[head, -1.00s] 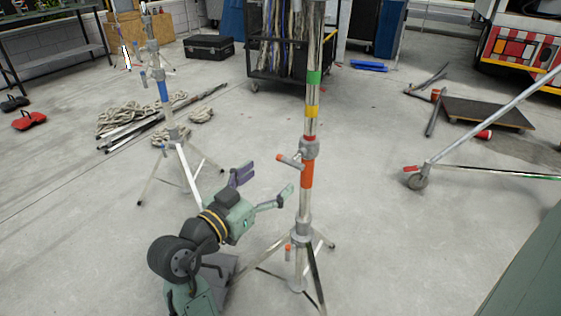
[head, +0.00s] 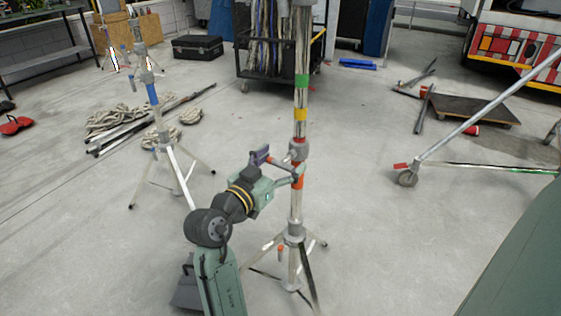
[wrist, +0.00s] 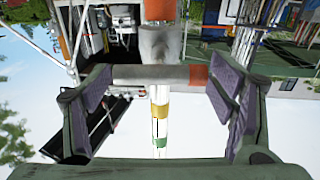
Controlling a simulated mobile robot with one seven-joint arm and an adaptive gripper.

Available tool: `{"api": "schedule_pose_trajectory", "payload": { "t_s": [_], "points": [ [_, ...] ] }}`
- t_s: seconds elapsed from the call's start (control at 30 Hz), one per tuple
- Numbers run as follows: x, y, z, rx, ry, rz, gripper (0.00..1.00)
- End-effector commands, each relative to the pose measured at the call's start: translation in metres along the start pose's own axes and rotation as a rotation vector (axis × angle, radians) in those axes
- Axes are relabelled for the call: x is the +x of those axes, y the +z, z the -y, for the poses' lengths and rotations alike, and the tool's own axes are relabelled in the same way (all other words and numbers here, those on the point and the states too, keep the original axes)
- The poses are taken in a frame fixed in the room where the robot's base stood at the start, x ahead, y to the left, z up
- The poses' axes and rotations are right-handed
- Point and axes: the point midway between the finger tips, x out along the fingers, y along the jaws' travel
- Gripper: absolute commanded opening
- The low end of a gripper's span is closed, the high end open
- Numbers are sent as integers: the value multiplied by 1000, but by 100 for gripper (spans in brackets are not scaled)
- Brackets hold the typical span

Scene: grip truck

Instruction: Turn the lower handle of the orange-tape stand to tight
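The orange-tape stand (head: 297,205) stands upright, with an orange band below a grey collar (head: 298,150). In the wrist view, which is upside down, a grey bar handle (wrist: 150,76) with an orange end (wrist: 198,76) crosses the collar. My gripper (head: 280,164) is at this collar, coming from the left. Its fingers are open, one beyond each end of the bar; I cannot tell whether either pad touches it. In the head view the gripper largely hides the handle. Another small orange-tipped handle (head: 280,249) sits low near the tripod base.
The stand's tripod legs spread below my arm. A blue-taped stand (head: 153,95) and coiled rope (head: 115,120) are to the left. A wheeled silver stand leg (head: 407,178) is to the right. A cart of poles (head: 279,72) is behind. The floor between is mostly clear.

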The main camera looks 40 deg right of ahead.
Motion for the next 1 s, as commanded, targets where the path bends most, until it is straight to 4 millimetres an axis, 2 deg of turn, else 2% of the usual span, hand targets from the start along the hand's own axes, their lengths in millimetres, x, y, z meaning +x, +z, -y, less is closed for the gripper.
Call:
{"api": "schedule_pose_trajectory", "payload": {
  "t_s": [0.07,0.63,1.0],
  "points": [
    [0,0,0,0,0,0,69],
    [0,0,0,0,0,0,31],
    [-1,3,0,65,-2,0,31]
  ]
}}
